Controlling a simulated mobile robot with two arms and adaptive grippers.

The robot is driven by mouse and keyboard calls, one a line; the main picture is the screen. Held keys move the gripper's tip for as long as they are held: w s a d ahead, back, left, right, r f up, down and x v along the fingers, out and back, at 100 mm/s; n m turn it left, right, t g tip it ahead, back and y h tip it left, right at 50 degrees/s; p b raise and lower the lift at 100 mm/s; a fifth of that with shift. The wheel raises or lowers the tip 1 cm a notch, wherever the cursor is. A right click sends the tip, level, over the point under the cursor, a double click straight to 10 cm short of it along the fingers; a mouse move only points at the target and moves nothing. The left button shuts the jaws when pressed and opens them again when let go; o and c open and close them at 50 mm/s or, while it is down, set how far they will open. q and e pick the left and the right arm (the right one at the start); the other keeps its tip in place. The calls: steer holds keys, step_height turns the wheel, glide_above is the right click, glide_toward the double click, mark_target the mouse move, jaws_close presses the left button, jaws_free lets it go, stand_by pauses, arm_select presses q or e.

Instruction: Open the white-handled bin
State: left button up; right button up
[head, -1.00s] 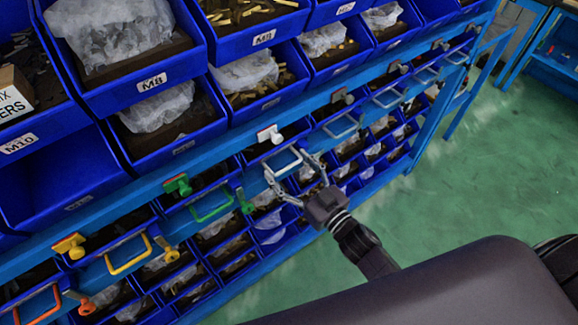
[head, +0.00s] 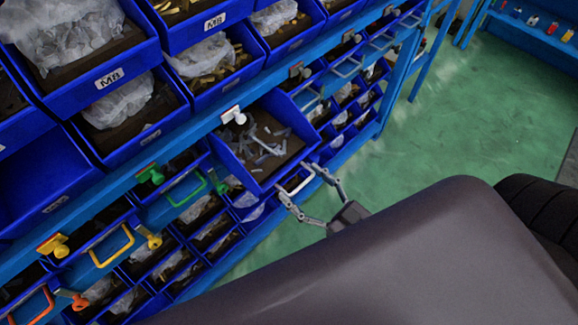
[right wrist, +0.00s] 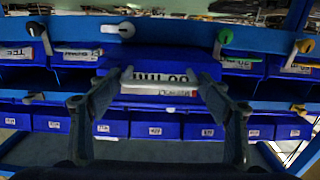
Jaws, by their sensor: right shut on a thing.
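The white-handled bin (head: 262,138) is a blue drawer, pulled partly out of the shelf in the head view. Its top is open and shows grey metal parts on a dark floor. Its white handle (head: 287,187) is on the front face. My right gripper (head: 299,182) is shut on this handle, one finger at each end. The right wrist view shows the bin front (right wrist: 165,65) and the handle (right wrist: 150,89) between my fingertips. A white knob (head: 239,118) sits on the rail above the bin. My left gripper is not in view.
Green (head: 188,188), yellow (head: 110,246) and orange-handled bins stay in the row to the left. Large open bins with bagged parts (head: 120,100) are above, small bins below. Green floor (head: 440,130) is clear on the right.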

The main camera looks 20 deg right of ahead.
steer(key=shift+v, duration=0.9)
steer(key=o, duration=1.6)
steer(key=shift+o, duration=0.4)
steer(key=v, duration=1.2)
